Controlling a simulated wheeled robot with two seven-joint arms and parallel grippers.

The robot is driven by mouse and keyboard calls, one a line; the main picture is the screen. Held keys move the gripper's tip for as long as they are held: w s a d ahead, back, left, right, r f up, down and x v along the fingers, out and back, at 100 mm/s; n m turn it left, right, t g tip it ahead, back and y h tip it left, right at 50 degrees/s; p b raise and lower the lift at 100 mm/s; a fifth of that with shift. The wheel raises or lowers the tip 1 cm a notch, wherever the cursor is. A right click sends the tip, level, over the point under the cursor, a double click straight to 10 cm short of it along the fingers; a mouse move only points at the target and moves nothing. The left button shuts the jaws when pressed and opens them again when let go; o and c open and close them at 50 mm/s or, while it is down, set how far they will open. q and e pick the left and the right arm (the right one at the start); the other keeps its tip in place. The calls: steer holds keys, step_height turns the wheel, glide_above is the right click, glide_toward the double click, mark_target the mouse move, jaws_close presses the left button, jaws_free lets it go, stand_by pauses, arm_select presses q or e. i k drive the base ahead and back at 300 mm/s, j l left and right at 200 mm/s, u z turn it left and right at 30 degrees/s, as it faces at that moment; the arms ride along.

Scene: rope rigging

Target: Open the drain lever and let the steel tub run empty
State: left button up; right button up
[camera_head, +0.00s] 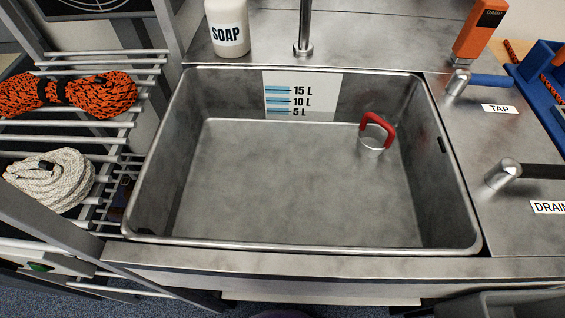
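The steel tub (300,245) fills the middle of the view. Its grey bottom shows, and I cannot make out any water surface in it. A level scale (301,95) on its back wall reads 5, 10 and 15 L. The drain lever (504,174) is on the steel counter to the right, beside the DRAIN label (549,207). Its black handle points right and runs out of the frame. A pale cylindrical piece with a red handle (376,125) stands in the tub's back right. Neither gripper is in view.
The tap lever (490,80) with a blue handle sits behind the drain lever, near the TAP label (500,109). A spout (303,35) and soap bottle (227,28) stand behind the tub. An orange damp meter (480,30) is back right. Orange rope (70,95) and white rope (50,180) lie on the left rack.

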mark_target(507, 171)
steer(key=k+j+z, duration=0.1)
steer(key=z, duration=1.4)
